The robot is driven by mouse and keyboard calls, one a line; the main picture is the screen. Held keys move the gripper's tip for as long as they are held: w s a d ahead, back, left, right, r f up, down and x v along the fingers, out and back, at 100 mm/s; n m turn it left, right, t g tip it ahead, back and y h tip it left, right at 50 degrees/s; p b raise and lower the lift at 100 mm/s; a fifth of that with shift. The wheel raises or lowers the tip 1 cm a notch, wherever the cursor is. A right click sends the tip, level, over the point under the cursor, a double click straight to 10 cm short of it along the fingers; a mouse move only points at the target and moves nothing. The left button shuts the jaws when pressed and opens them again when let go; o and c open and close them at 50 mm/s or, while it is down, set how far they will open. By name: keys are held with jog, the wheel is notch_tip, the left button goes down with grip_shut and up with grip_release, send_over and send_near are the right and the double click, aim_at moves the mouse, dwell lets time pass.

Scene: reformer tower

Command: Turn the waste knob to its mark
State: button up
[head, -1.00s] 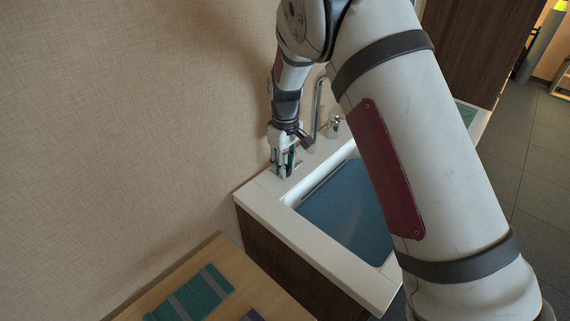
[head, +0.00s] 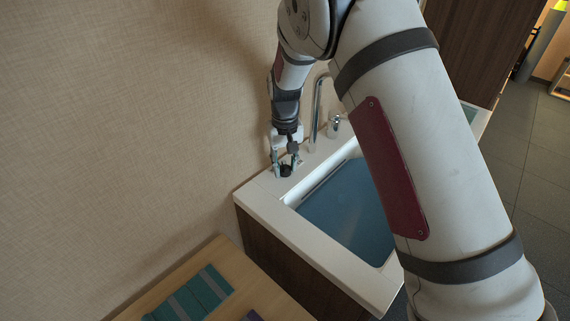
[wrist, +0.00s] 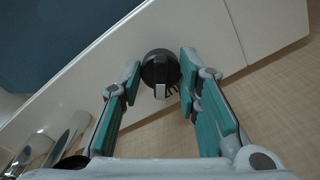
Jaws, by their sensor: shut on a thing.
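The waste knob (wrist: 159,66) is a dark round knob with a pale grey bar that points down in the wrist view. It stands on the white sink rim, and in the head view it is a small dark shape (head: 286,171) by the wall. My gripper (wrist: 160,80) is shut on the knob, with one teal-padded finger on each side. Small dark markings (wrist: 172,90) show on the rim just below and right of the knob. They are partly hidden, and I cannot tell whether the bar lines up with a mark.
The sink basin with a blue floor (head: 348,213) lies right of the knob. A chrome faucet (head: 317,110) and a small chrome fitting (head: 334,127) stand behind it. The wall (head: 130,110) is close on the left. A wooden table (head: 185,270) with teal items is in front.

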aim_at(284, 164)
jog(key=m, duration=0.5)
jog(key=shift+a+m, duration=0.1)
jog(key=shift+m, duration=0.3)
jog(key=m, duration=0.5)
jog(key=shift+p, duration=0.35)
jog(key=shift+m, duration=0.4)
jog(key=o, duration=1.2)
jog(key=shift+c, duration=0.2)
notch_tip(284, 164, up, 12)
